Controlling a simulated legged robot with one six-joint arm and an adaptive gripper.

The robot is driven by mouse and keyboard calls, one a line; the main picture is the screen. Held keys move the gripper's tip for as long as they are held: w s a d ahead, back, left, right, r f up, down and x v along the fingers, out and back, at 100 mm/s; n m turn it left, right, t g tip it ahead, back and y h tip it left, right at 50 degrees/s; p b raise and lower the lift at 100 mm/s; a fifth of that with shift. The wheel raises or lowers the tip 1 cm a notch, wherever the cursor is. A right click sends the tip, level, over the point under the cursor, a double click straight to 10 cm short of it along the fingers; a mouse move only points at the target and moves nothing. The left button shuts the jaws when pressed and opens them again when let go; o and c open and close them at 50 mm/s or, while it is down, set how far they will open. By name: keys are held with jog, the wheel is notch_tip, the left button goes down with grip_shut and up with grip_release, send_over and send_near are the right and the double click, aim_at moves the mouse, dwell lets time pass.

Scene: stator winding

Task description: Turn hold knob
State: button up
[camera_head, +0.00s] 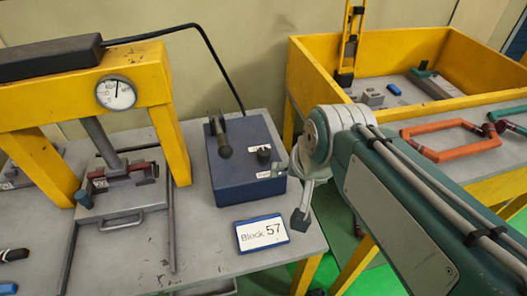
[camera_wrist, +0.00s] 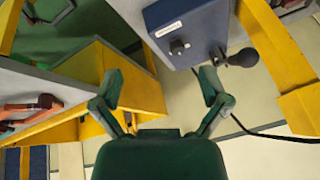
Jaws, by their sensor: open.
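A blue control box (camera_head: 246,165) stands on the grey table. A small dark knob (camera_head: 263,154) with a white label beside it sits on the right part of its top. A larger dark lever with a round end (camera_head: 222,140) stands left of the knob. In the wrist view, the box (camera_wrist: 190,20) is upper right, with the knob (camera_wrist: 178,47) and the lever's round end (camera_wrist: 242,58). My gripper (camera_wrist: 160,84) is open and empty, its fingers spread wide. In the head view, my gripper (camera_head: 302,205) is right of the box, apart from the knob and partly hidden by my arm.
A sign reading "Block 57" (camera_head: 262,232) stands in front of the box. A yellow press frame (camera_head: 155,90) with a round gauge is on the left. A yellow-walled bench (camera_head: 420,42) stands at the right, with orange frames (camera_head: 440,143). A black cable (camera_head: 215,50) runs behind the box.

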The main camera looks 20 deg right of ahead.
jog(key=w+f+m+g+y, duration=0.1)
jog(key=w+f+m, duration=0.1)
jog(key=w+m, duration=0.95)
jog(key=m+y, duration=0.2)
jog(key=m, duration=0.9)
send_near(264, 152)
jog(key=shift+g, duration=0.4)
jog(key=x, duration=0.7)
jog(key=w+x, duration=0.1)
jog(key=x, duration=0.2)
jog(key=c, duration=1.1)
